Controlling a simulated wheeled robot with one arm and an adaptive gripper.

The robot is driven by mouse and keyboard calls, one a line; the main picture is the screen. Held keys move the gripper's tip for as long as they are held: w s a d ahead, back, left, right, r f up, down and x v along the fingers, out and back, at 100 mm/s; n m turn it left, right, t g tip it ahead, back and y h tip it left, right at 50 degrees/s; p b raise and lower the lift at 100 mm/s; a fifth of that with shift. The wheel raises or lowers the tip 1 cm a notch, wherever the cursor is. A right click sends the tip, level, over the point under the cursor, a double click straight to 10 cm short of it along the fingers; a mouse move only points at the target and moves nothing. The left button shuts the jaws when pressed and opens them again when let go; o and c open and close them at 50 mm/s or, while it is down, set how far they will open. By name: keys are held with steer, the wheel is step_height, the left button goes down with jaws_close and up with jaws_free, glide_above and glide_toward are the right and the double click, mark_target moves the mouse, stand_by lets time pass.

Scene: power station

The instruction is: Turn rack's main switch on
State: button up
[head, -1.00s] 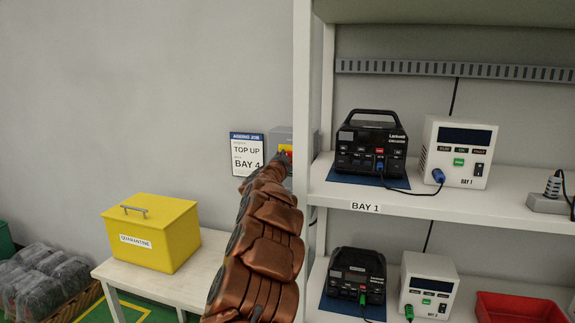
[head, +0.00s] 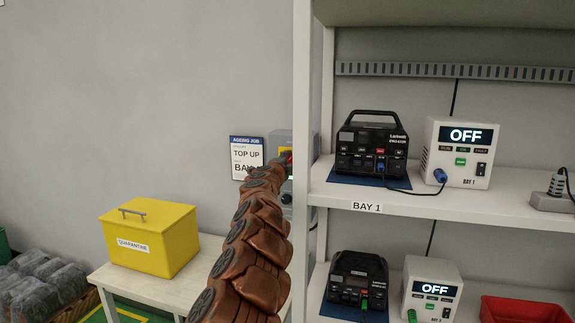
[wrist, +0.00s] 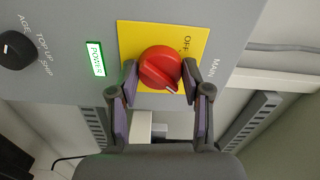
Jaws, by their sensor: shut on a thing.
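The rack's main switch is a red rotary knob (wrist: 157,62) on a yellow plate (wrist: 127,35) marked OFF and MAIN in the wrist view. Its pale pointer mark is at the lower right edge, away from the OFF label. My gripper (wrist: 160,80) is shut on the knob, one finger at each side. The green POWER lamp (wrist: 96,58) beside the plate is lit.
A black selector knob (wrist: 15,49) with AGE, TOP UP and SHIP sits on the same box. The rack's white upright (head: 303,120) is close to the right of my arm. A yellow quarantine box (head: 150,240) stands on a table at the left. The Bay 1 unit (head: 459,152) displays OFF.

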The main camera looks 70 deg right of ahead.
steer(key=shift+s+m, duration=0.1)
steer(key=shift+m, duration=0.5)
steer(key=o, duration=1.2)
steer(key=shift+a, duration=0.15)
steer(key=shift+s+a, duration=0.2)
steer(key=shift+a, duration=1.7)
steer(key=shift+s+a, duration=0.25)
steer(key=shift+a, duration=1.7)
steer(key=shift+s+a, duration=0.2)
steer(key=shift+a, duration=1.7)
